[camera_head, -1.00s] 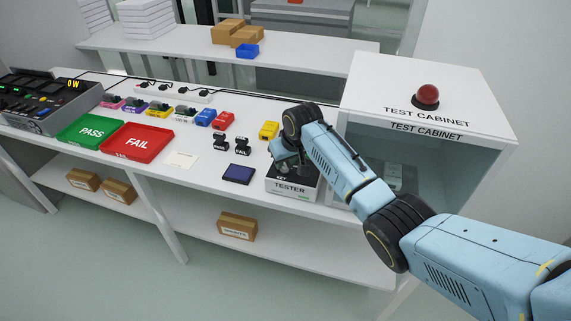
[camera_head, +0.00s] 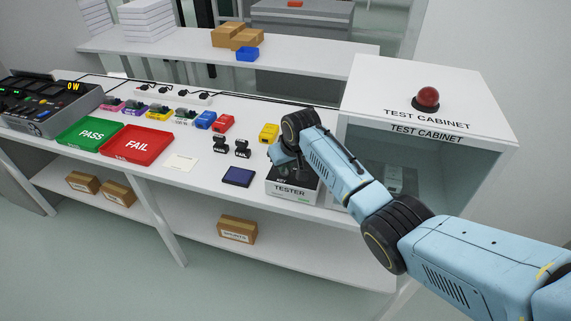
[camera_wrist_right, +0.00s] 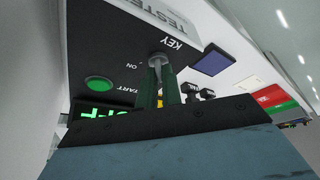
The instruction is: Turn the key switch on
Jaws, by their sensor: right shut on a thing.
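The tester (camera_head: 291,190) is a white box with a dark top, standing at the bench's front edge left of the test cabinet. In the right wrist view its panel (camera_wrist_right: 112,45) is upside down. The key switch (camera_wrist_right: 157,56) is a small grey knob near the KEY lettering, with an ON mark beside it. My right gripper (camera_wrist_right: 160,70) is shut on the key switch; its fingers partly hide it. In the head view my wrist hides the fingers and key. A green START button (camera_wrist_right: 100,85) and a display reading OFF (camera_wrist_right: 105,112) are nearby. My left gripper is out of view.
The test cabinet (camera_head: 430,125) with a red dome on top stands close to my right arm. Red FAIL (camera_head: 137,145) and green PASS (camera_head: 88,133) trays are farther left.

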